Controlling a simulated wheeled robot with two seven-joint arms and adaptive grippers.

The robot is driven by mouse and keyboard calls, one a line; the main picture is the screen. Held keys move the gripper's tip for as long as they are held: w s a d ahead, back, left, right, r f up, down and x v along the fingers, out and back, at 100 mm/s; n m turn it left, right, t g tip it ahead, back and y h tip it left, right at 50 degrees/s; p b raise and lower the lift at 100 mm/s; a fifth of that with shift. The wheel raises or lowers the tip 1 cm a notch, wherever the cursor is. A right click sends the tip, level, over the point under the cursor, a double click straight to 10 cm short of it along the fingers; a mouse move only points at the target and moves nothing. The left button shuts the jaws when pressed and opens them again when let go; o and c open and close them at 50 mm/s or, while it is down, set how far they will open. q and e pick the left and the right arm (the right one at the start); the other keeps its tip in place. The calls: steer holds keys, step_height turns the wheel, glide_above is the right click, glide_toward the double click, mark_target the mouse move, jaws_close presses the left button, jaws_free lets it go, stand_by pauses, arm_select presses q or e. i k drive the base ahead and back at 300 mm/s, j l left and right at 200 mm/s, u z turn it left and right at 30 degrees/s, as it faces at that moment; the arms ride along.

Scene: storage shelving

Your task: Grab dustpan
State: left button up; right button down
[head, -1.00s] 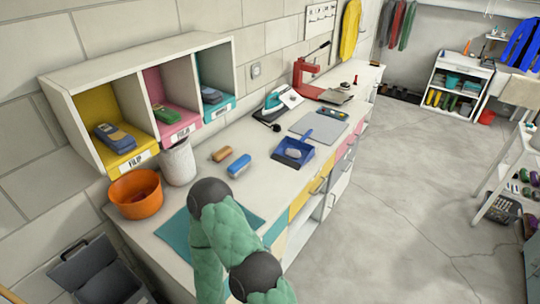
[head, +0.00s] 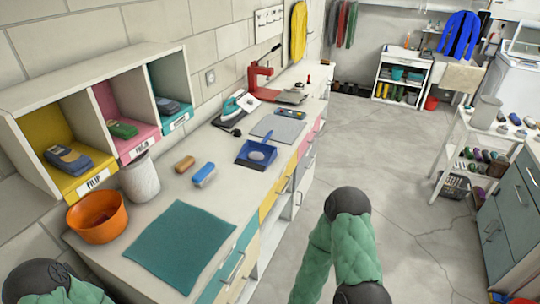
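The blue dustpan (head: 246,157) lies on the white workbench in the head view, a little left of the middle. Its handle (head: 268,137) points away toward the back right. A small pale patch shows inside the pan; I cannot tell what it is. Only elbow-like parts of my arms show: one at the bottom left corner and one at the bottom, right of the middle, over the floor beside the bench. Both grippers are outside the view. Neither visible arm part touches the dustpan.
Near the dustpan lie a blue brush (head: 204,175), a brown brush (head: 185,163) and a grey board (head: 277,129). A teal mat (head: 181,247), an orange bowl (head: 97,218) and a white container (head: 140,180) are nearer. Open floor (head: 400,160) lies right of the bench.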

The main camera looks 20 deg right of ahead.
mark_target(258, 156)
steer(key=z, duration=0.55)
steer(key=u, duration=0.8)
steer(key=i+l+u, duration=0.1)
steer(key=l+u, duration=0.3)
steer(key=i+l+u, duration=0.1)
steer(key=l+u, duration=1.1)
steer(key=k+l+u, duration=0.15)
steer(key=l+u, duration=0.25)
